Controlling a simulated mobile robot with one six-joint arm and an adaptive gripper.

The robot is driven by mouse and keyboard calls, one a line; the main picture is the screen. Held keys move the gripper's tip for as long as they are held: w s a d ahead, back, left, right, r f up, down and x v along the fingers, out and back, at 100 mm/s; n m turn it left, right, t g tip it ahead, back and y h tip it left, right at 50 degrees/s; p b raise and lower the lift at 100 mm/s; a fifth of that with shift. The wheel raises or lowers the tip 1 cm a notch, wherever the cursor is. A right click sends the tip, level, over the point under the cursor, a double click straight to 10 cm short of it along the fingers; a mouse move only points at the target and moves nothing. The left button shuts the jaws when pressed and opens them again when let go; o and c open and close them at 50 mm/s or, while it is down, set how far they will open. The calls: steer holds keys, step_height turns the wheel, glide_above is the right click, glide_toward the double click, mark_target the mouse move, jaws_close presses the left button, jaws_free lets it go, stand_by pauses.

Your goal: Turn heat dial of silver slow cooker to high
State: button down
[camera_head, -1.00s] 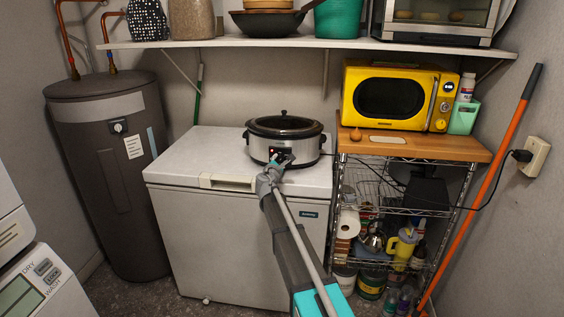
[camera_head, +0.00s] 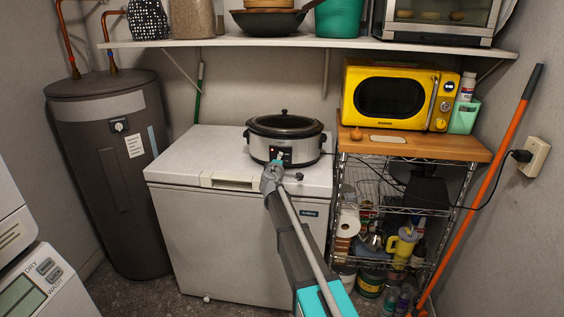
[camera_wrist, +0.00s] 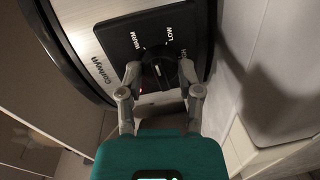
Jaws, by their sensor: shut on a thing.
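The silver slow cooker (camera_head: 256,146) has a dark lid and stands upright on the white chest freezer. Its black control panel (camera_wrist: 120,38) fills the upper middle of the wrist view, with the words WARM, LOW and a partly covered HIGH. The black heat dial (camera_wrist: 161,72) sits on this panel. My gripper (camera_wrist: 160,73) has one fingertip on each side of the dial and is closed on it. The dial's exact pointing direction is hard to read. In the head view my gripper (camera_head: 279,159) is at the cooker's front, and the dial is hidden.
The white chest freezer (camera_head: 240,235) has clear top space left of the cooker. A wooden-topped wire rack (camera_head: 440,148) with a yellow microwave (camera_head: 392,97) stands to the right. A shelf (camera_head: 300,44) with pots and baskets runs above.

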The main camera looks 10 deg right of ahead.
steer(key=m, duration=0.4)
steer(key=shift+w+y, duration=0.1)
steer(key=shift+y, duration=0.2)
steer(key=m, duration=0.5)
steer(key=shift+t+b, duration=0.3)
steer(key=shift+b, duration=0.05)
steer(key=m, duration=0.5)
steer(key=shift+f+y+b, duration=0.1)
steer(key=shift+y+b, duration=0.2)
steer(key=shift+b, duration=0.05)
steer(key=shift+d+m+t, duration=0.1)
steer(key=shift+m+t, duration=0.3)
steer(key=shift+m, duration=1.5)
steer(key=shift+c, duration=1.3)
jaws_free()
steer(key=shift+s+b, duration=0.25)
steer(key=shift+b, duration=0.05)
